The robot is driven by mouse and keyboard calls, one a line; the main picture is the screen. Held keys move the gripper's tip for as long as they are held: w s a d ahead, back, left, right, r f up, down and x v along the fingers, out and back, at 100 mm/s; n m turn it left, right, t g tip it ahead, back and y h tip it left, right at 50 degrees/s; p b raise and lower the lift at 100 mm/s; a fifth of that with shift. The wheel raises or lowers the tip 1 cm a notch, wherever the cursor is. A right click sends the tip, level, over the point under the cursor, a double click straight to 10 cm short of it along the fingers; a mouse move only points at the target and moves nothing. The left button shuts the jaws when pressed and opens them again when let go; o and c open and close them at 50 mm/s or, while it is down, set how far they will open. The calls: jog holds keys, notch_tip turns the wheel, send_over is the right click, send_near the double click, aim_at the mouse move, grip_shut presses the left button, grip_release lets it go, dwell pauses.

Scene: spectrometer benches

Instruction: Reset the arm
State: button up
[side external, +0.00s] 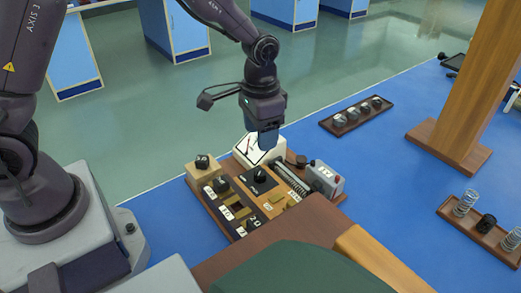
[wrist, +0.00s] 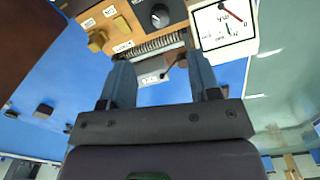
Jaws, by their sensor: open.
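My gripper (side external: 268,142) hangs pointing down above the back part of a wooden instrument board (side external: 212,207), near its white dial meter. In the wrist view my gripper (wrist: 161,62) shows two blue fingers spread apart, with nothing held between them. A metal coil and a small labelled box with a lever appear beyond and between the fingers. The side view does not show the gap between the fingers clearly, and I cannot tell the exact height above the board.
The board carries a dial meter (side external: 259,148), a black knob (side external: 259,174), a coil (side external: 291,178) and a grey box (side external: 325,179). A tray (side external: 357,116) of knobs, a wooden post (side external: 473,85) and a tray of springs (side external: 475,231) stand right. Blue table (side external: 390,190) between is clear.

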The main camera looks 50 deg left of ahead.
jog(key=shift+r, duration=1)
jog(key=s+a+r+n+t, duration=0.1)
jog(key=s+a+r+t, duration=0.1)
jog(key=s+r, duration=0.6)
jog(key=s+a+r+n+t, duration=0.1)
jog(key=s+a+r+t, duration=0.2)
jog(key=s+r, duration=0.5)
jog(key=shift+s+r+t, duration=0.25)
jog(key=shift+s+t, duration=0.05)
jog(key=shift+s, duration=1.35)
